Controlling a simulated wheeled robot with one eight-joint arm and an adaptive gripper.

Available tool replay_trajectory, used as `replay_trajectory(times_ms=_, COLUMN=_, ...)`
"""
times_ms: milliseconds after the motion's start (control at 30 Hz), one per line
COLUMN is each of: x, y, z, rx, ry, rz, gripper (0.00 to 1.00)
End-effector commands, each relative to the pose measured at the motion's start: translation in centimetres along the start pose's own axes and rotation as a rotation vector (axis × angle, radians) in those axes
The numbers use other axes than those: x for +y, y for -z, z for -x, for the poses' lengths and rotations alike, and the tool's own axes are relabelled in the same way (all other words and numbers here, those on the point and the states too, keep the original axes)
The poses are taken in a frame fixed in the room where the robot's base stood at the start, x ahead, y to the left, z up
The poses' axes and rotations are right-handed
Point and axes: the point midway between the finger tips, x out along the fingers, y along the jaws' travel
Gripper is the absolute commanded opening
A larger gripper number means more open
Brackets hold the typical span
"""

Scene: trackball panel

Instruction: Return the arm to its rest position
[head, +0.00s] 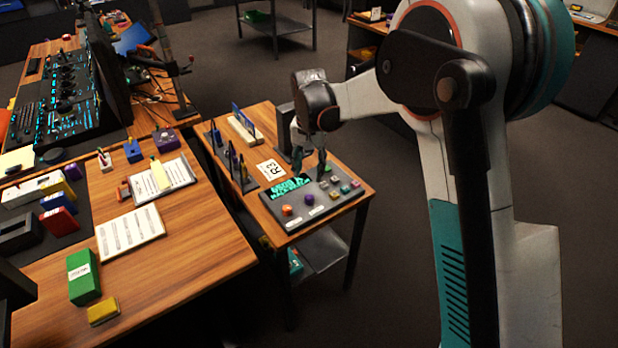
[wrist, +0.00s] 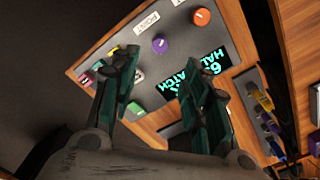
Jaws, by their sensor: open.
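My gripper (head: 308,160) hangs open and empty over the back part of a grey control panel (head: 315,212) on a small wooden table. In the wrist view its two dark green fingers (wrist: 155,95) are spread apart with the panel behind them. The panel carries an orange knob (head: 287,210), a purple ball (head: 309,199), a lit teal display and several small coloured buttons at its right. The orange knob (wrist: 201,17) and purple ball (wrist: 159,44) also show in the wrist view, clear of the fingers. My arm reaches in from the right, and the fingers hide part of the panel.
A larger wooden desk (head: 200,263) at the left holds a green box (head: 83,277), a yellow block (head: 103,311) and papers. Open floor (head: 400,270) lies to the right of the small table.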

Motion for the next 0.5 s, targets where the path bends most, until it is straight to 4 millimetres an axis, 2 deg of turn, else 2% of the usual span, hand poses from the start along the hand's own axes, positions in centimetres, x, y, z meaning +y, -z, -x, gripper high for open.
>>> replay_trajectory(times_ms=133, x=-0.01, y=0.01, z=0.65, rx=0.0, ry=0.0, rz=0.0, gripper=0.43)
replay_trajectory(times_ms=500, x=-0.01, y=0.01, z=0.67, rx=0.0, ry=0.0, rz=0.0, gripper=0.43)
